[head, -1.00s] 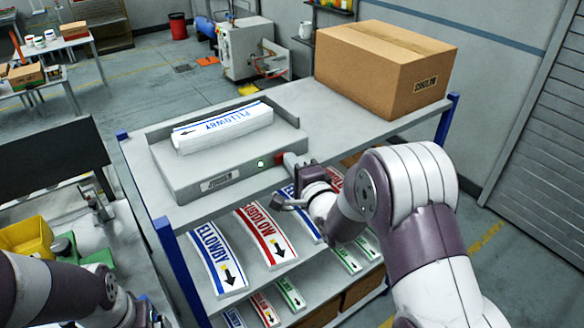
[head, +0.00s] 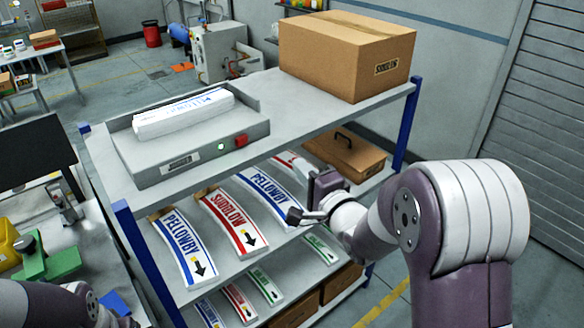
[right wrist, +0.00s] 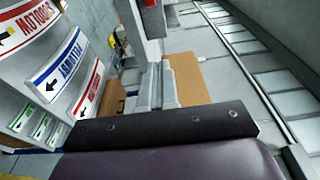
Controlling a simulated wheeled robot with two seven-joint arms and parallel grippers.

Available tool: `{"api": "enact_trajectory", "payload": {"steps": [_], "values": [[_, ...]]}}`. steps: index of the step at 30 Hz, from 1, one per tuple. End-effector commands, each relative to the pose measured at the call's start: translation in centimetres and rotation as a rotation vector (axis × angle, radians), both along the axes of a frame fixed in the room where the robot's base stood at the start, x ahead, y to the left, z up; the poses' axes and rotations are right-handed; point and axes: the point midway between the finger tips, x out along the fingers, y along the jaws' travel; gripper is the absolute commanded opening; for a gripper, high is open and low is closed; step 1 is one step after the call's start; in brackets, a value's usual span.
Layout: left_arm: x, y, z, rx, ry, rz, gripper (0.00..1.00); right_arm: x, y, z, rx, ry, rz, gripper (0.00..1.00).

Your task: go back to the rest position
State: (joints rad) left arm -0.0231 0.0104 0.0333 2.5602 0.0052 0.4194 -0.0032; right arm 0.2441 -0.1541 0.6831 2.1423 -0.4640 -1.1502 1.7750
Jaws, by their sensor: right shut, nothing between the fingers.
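My right gripper (head: 305,215) is shut and empty, held in front of the rack's middle shelf near the curved label stacks, touching none that I can see. Its closed grey fingers also show in the right wrist view (right wrist: 157,88). A white stack of labels with blue print (head: 190,110) lies in the grey magazine (head: 150,170) on the top shelf. The magazine has a lit green lamp (head: 221,147) and a red button (head: 241,141). My left arm (head: 60,306) enters at the bottom left; its fingers are out of view.
The middle shelf holds blue PELLOWBY (head: 185,250) and red SUDGLOW (head: 232,222) stacks, with smaller stacks below. A big cardboard box (head: 345,60) stands on the top shelf. A blue rack post (head: 404,125) rises near my right arm. The floor at right is open.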

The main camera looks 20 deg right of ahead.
Motion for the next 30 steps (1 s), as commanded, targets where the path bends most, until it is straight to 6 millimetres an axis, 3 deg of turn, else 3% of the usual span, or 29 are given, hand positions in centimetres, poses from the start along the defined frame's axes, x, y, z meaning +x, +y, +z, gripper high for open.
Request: {"api": "enact_trajectory", "payload": {"steps": [14,16,18,20,21,24,27,30], "values": [[0.0,0.0,0.0,0.000,0.000,0.000,0.93,0.0,0.0,0.0,-0.032,-0.003,0.000,0.00],[0.0,0.0,0.0,0.000,0.000,0.000,0.93,0.0,-0.4,-1.4,-0.168,0.040,-0.016,0.00],[0.0,0.0,0.0,0.000,0.000,0.000,0.93,-0.8,-1.7,-5.2,-0.416,0.195,-0.042,0.00],[0.0,0.0,-0.2,0.000,0.000,0.000,0.93,-2.6,-3.2,-8.9,-0.680,0.388,-0.016,0.00],[0.0,0.0,-0.6,0.000,0.000,0.000,0.93,-4.4,-3.7,-11.6,-0.851,0.530,0.052,0.00],[0.0,0.0,-1.9,0.000,0.000,0.000,0.93,-10.6,-3.1,-17.0,-1.172,0.826,0.372,0.00],[0.0,0.0,-3.2,0.000,0.000,0.000,0.93,-16.8,-1.0,-19.6,-1.314,0.978,0.755,0.00],[0.0,0.0,-4.6,0.000,0.000,0.000,0.93,-20.4,1.5,-20.6,-1.322,1.020,0.983,0.00]]}}
